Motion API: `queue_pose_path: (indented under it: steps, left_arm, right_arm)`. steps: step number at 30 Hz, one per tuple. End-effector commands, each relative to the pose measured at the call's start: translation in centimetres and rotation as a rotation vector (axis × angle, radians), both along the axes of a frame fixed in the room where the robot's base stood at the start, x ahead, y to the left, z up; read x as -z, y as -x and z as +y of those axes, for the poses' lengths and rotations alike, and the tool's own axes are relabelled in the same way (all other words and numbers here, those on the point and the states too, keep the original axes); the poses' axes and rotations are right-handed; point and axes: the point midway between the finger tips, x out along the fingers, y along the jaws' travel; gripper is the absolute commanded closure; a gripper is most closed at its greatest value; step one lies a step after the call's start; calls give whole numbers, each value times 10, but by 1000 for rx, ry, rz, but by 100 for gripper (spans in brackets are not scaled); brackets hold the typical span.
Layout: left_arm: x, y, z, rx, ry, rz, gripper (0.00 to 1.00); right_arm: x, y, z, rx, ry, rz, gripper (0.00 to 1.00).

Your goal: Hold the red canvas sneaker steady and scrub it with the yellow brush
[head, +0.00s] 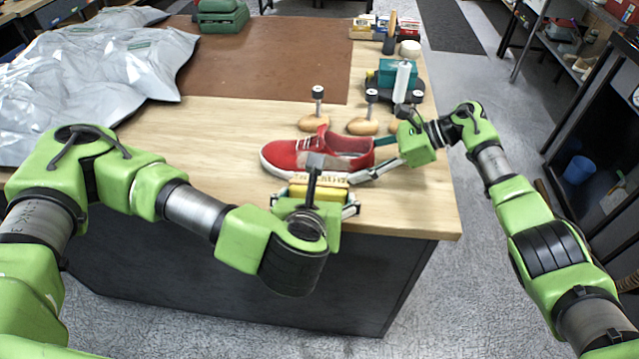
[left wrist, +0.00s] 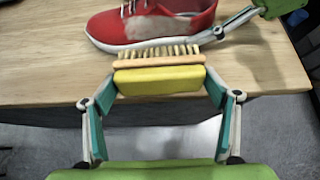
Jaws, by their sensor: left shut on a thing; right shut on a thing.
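The red canvas sneaker (head: 285,154) lies on the wooden bench, toe to the left, white sole down. It also shows in the left wrist view (left wrist: 108,30), with a brownish patch on its near side. My right gripper (head: 370,160) is shut on its heel end, one finger on each side. My left gripper (head: 318,194) is shut on the yellow brush (left wrist: 160,80) in front of the sneaker. The pale bristles point at the sneaker's near side, by the sole; I cannot tell whether they touch. My left wrist hides part of the brush in the head view.
Wooden shoe forms with knobs (head: 363,126) stand behind the sneaker. A teal box (head: 387,73) and a white cylinder (head: 402,82) stand at the back right. A grey crumpled sheet (head: 90,75) covers the left. The bench's front edge is close below the brush.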

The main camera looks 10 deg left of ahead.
Motion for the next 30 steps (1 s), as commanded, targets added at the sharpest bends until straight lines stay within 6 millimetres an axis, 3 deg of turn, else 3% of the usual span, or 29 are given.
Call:
queue_pose_path:
  steps: [5,19,30]
  left_arm:
    - [1,-4,-1,-1,0,-1,38]
    - [10,-46,-14,-1,1,-1,38]
    - [11,-50,-15,0,0,-1,38]
  right_arm:
    - [0,0,0,0,0,0,76]
    - [0,0,0,0,-1,0,76]
    - [0,0,0,0,-1,0,76]
